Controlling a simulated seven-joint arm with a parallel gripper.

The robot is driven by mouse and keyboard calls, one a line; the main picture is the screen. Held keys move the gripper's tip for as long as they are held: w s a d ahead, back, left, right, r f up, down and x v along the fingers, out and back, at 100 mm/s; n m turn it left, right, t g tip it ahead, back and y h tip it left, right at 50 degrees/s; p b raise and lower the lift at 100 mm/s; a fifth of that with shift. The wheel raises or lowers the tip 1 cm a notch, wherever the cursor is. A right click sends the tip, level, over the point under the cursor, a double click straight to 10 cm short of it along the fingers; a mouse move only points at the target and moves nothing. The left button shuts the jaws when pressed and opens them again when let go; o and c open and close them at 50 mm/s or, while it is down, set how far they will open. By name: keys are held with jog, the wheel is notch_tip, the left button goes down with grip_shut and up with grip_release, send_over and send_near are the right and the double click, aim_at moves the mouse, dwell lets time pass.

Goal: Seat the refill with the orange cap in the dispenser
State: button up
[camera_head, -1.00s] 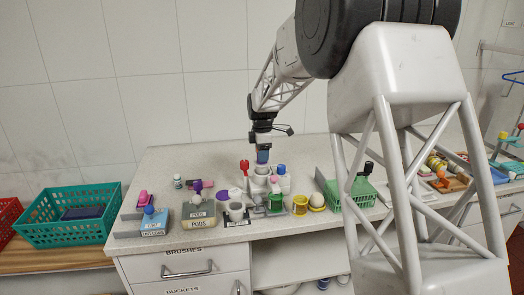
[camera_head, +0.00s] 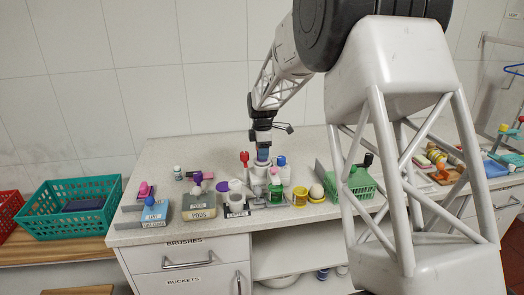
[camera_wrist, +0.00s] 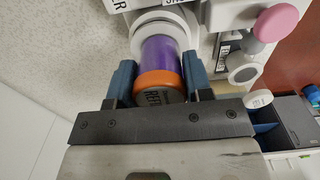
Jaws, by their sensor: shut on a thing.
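In the wrist view the refill (camera_wrist: 160,58) is a purple cylinder with an orange cap (camera_wrist: 159,79), whose grey end face carries partly hidden lettering. My gripper (camera_wrist: 158,82) is shut on it, with one blue finger on each side of the cap. The refill's far end meets the round white opening of the dispenser (camera_wrist: 152,24); how deep it sits is hidden. In the head view my gripper (camera_head: 263,151) points down above the white dispenser (camera_head: 259,178) on the counter, and the refill between them is small and mostly hidden.
A red-topped item (camera_head: 244,159), a green container (camera_head: 256,201) and a white bottle with a blue cap (camera_head: 283,171) stand close around the dispenser. A green basket (camera_head: 352,185) is to the right. A teal basket (camera_head: 72,212) is left of the counter. The counter's back left is fairly clear.

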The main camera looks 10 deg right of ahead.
jog(key=o, duration=1)
jog(key=shift+r, duration=0.1)
jog(key=shift+r, duration=3.8)
